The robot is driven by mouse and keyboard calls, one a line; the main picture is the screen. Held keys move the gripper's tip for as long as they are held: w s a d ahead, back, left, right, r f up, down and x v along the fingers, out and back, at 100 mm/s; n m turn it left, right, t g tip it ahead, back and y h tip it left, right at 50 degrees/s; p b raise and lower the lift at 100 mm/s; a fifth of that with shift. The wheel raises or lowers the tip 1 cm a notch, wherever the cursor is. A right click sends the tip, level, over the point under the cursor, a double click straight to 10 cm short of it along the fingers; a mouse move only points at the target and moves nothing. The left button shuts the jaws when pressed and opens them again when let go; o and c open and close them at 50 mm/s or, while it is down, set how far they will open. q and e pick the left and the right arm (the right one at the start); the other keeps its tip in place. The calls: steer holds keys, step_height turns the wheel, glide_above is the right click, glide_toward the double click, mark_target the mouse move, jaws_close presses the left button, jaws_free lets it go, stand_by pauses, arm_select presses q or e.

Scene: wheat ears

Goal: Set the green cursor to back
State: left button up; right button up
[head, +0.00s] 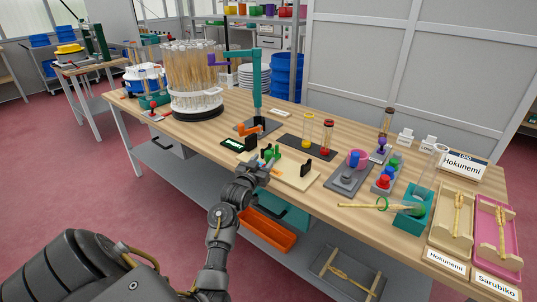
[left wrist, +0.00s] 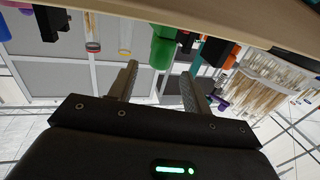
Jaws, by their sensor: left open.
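The green cursor (head: 271,152) stands on a cream board (head: 296,178) near the table's front edge. It seems to be the green cylinder (left wrist: 163,46) in the left wrist view, which is upside down. My left gripper (head: 264,164) is just on the near side of the cursor. Its open fingers (left wrist: 160,76) point at the green cylinder, which shows beyond the tips and roughly between them. I cannot tell whether they touch it. The gripper hides part of the cursor's base and the board. My right gripper is in neither view.
A black block (head: 306,170) stands on the board's right part. Behind are a teal post (head: 257,85) with an orange arm and a dark tray (head: 308,147) with yellow and red tubes. A rack of wheat ears (head: 196,80) stands left. An orange bin (head: 267,229) sits below.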

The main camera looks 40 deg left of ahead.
mark_target(267, 156)
arm_select(q)
steer(key=x, duration=0.4)
steer(key=shift+w, duration=0.15)
steer(key=shift+w+a, duration=0.25)
steer(key=shift+w, duration=0.35)
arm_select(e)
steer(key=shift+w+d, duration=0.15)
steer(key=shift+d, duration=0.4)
arm_select(q)
steer(key=shift+c, duration=0.4)
